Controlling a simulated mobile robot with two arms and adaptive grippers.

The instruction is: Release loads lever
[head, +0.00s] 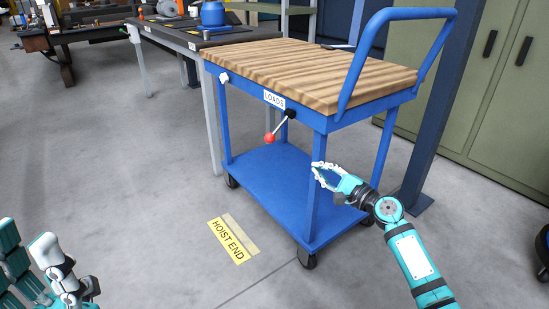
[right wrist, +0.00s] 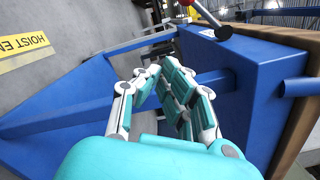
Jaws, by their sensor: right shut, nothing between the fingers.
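The loads lever (head: 282,125) is on the side of a blue cart, below a white "LOADS" label (head: 274,99). It has a red knob at its lower left end and a black piece at its upper right end. In the right wrist view the lever (right wrist: 207,15) is at the top edge, with its red knob partly cut off. My right gripper (head: 317,170) is shut and empty by the cart's near corner post, below and right of the lever and apart from it. Its fingers (right wrist: 158,72) also show in the wrist view. My left gripper (head: 58,268) is partly visible at lower left.
The cart (head: 290,190) has a wooden top (head: 310,70), a lower blue shelf and a raised handle (head: 365,50). A yellow "HOIST END" floor label (head: 233,240) lies beside it. A bench stands behind, and a green cabinet (head: 500,110) stands at right. Floor at left is clear.

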